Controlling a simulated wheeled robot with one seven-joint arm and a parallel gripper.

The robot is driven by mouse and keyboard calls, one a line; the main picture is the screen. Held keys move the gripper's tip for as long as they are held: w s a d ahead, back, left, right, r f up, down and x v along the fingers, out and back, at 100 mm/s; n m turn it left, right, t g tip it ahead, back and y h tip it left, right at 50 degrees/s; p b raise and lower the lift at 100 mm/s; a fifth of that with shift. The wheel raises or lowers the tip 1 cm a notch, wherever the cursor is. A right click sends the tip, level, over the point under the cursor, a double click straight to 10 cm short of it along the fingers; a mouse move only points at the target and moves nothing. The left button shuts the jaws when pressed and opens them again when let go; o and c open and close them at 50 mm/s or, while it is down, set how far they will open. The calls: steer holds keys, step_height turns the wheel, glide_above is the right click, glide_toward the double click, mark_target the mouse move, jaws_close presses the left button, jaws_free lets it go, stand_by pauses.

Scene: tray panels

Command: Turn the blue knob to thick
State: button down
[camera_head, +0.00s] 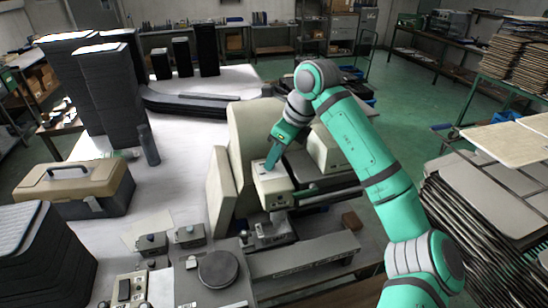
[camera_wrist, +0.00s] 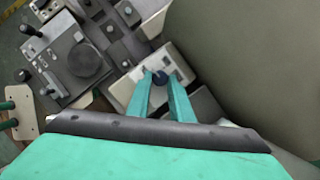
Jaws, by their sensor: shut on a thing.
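My gripper (camera_wrist: 160,80) is shut on the blue knob (camera_wrist: 160,77), with one teal finger on each side of it in the wrist view. The knob is dark blue and sits on the light top panel (camera_wrist: 124,85) of a beige machine. In the head view my gripper (camera_head: 268,168) points down onto the top of the same machine box (camera_head: 272,188), and its fingers hide the knob there. I cannot read any thickness marks on the panel in either view.
A large beige panel (camera_head: 251,140) rises close behind the box. A grey plate with a round dark disc (camera_head: 218,269) lies at the front. A toolbox (camera_head: 75,187) and dark stacks (camera_head: 104,85) stand on the white table at left. Stacked boards (camera_head: 480,235) stand at right.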

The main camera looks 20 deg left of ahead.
steer(key=m, duration=0.2)
steer(key=m+t, duration=0.1)
steer(key=m, duration=0.1)
steer(key=m+t+h, duration=0.1)
steer(key=shift+s+a+m, duration=0.15)
steer(key=shift+s+m, duration=0.15)
steer(key=shift+m, duration=0.1)
steer(key=m, duration=0.1)
steer(key=m+t+h, duration=0.1)
steer(key=m, duration=0.3)
steer(key=shift+s+a+h, duration=0.15)
steer(key=shift+a+h, duration=0.1)
steer(key=shift+h, duration=0.05)
steer(key=m+h, duration=0.1)
steer(key=m, duration=0.3)
steer(key=m+h, duration=0.1)
steer(key=m, duration=0.1)
steer(key=shift+a+m+t+h, duration=0.3)
steer(key=shift+a+m+t, duration=0.05)
steer(key=shift+m+t, duration=0.05)
steer(key=m+h, duration=0.1)
steer(key=m, duration=0.1)
steer(key=shift+m, duration=0.3)
steer(key=shift+a+m+g, duration=0.3)
steer(key=shift+m, duration=0.4)
steer(key=shift+w+m+h, duration=0.2)
steer(key=shift+m+h, duration=0.3)
steer(key=shift+m, duration=0.5)
steer(key=shift+d+m+g, duration=0.1)
steer(key=shift+m+g, duration=0.2)
